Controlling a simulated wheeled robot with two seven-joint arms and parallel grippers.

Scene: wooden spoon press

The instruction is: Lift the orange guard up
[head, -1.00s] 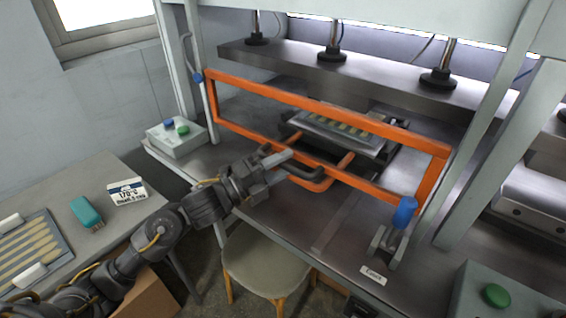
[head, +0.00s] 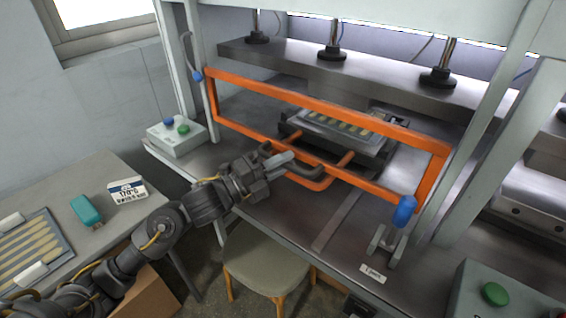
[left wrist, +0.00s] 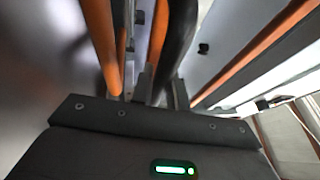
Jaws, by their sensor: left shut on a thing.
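The orange guard (head: 318,107) is a rectangular frame standing across the front of the press, lowered over the opening. A dark curved handle (head: 308,169) shows at its lower rail. My left gripper (head: 288,162) is at this handle, shut on it. In the left wrist view, a black bar (left wrist: 182,35) runs down between the fingers, with orange bars beside it. The exact contact is partly hidden by the gripper. My right gripper is not in view.
Behind the guard lies a mold (head: 335,128) with spoon blanks, with an orange U-shaped handle (head: 318,184) towards me. Above is the press plate (head: 350,75). A control box (head: 178,138) stands left, a stool (head: 265,262) below. A blue-ended lever (head: 404,211) stands at the right post.

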